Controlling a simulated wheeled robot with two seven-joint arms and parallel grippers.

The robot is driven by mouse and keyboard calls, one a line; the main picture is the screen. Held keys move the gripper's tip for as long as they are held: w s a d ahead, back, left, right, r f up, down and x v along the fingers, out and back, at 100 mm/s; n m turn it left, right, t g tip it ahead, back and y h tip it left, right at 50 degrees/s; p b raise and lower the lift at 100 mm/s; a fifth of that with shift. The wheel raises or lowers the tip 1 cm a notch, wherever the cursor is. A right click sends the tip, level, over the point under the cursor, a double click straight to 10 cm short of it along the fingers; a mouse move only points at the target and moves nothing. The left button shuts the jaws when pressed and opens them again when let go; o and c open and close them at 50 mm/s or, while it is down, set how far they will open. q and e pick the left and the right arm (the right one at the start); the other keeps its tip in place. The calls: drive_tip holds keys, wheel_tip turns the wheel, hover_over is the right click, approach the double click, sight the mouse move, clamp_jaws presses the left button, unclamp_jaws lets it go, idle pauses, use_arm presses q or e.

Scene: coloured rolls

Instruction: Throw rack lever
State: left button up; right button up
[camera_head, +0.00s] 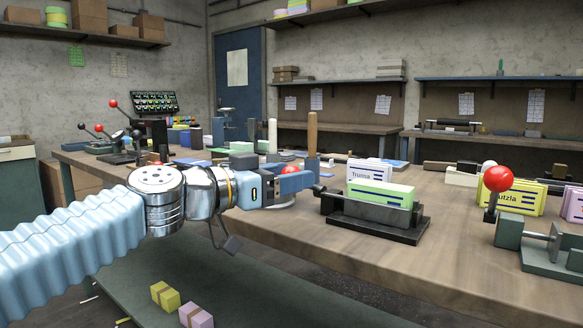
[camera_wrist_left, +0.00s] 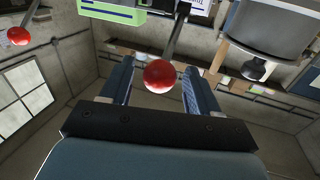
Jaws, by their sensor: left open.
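The black rack (camera_head: 372,228) stands near the table's front edge and holds a green box (camera_head: 380,192). The box also shows at the top of the left wrist view (camera_wrist_left: 112,11). A red ball knob (camera_head: 291,169) lies to the left of the rack, partly hidden by my fingers. In the left wrist view the knob (camera_wrist_left: 159,74) sits between my two open fingers, on a dark lever rod (camera_wrist_left: 178,35); a gap shows on each side. My left gripper (camera_head: 296,184) is open around the knob. My right gripper is not in view.
Another red-knobbed lever (camera_head: 497,179) stands on a grey-green fixture (camera_head: 540,250) at the right. A white box labelled Trunsa (camera_head: 368,170) and a yellow box (camera_head: 515,198) stand behind. A wooden handle (camera_head: 312,135) rises behind my gripper. The table front (camera_head: 440,270) is bare.

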use_arm(q)
drive_tip(key=shift+w+d, duration=0.35)
drive_tip(key=shift+d, duration=0.1)
clamp_jaws()
drive_tip(key=f+b, duration=0.1)
drive_tip(key=b, duration=0.3)
drive_tip(key=shift+s+a+f, duration=0.1)
drive_tip(key=shift+b, duration=0.4)
drive_tip(key=shift+t+h, duration=0.3)
drive_tip(key=shift+r, duration=0.2)
